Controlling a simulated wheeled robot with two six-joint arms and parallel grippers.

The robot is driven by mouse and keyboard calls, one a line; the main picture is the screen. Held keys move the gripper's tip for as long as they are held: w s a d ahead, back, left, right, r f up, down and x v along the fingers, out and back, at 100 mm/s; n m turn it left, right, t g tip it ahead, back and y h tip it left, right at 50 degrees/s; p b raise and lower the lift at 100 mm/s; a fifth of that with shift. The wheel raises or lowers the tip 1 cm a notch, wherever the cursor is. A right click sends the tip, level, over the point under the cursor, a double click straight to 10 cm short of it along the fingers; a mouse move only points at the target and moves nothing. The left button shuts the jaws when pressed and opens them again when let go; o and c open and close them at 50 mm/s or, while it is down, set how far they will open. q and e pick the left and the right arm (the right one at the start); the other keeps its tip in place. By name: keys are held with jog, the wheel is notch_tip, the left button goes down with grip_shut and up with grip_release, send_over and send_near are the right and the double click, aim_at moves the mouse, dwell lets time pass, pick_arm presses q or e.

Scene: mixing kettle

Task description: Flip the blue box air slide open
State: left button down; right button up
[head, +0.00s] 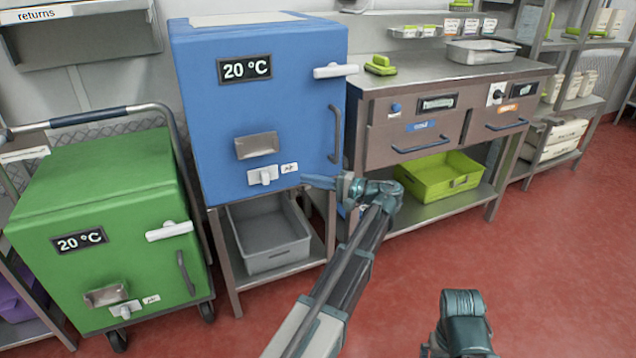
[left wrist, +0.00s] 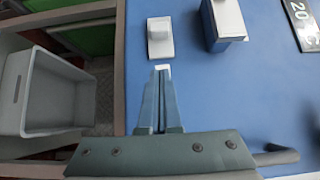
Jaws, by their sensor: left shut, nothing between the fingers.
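The blue box (head: 215,110) stands on a metal stand in the head view, with a 20 °C display. Low on its front is the air slide, a white plate with a small knob (head: 262,176). The slide also shows in the left wrist view (left wrist: 160,40). A small white label (head: 289,168) is right of it. My left gripper (head: 306,181) is shut and empty, just right of the slide near the label. In the left wrist view, its fingertips (left wrist: 162,72) point toward the slide, apart from it, and partly cover the label.
A metal vent hood (head: 257,145) sits above the slide. A dark handle (head: 336,135) and white latch (head: 335,71) are on the box's right side. A similar green box (head: 110,200) stands left. A grey bin (head: 265,240) is below. Red floor is open at right.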

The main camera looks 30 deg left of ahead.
aim_at(276, 173)
pick_arm(q)
jog(key=a, duration=0.2)
jog(key=s+a, duration=0.1)
jog(key=a, duration=0.2)
jog(key=shift+s+a, duration=0.6)
jog(key=shift+s, duration=0.35)
jog(key=shift+s+a, duration=0.4)
jog(key=shift+a, duration=0.05)
jog(key=s+a, duration=0.1)
jog(key=s, duration=0.1)
jog(key=s+a, duration=0.4)
jog(key=s, duration=0.1)
jog(key=shift+s+a, duration=0.1)
jog(key=shift+a, duration=0.15)
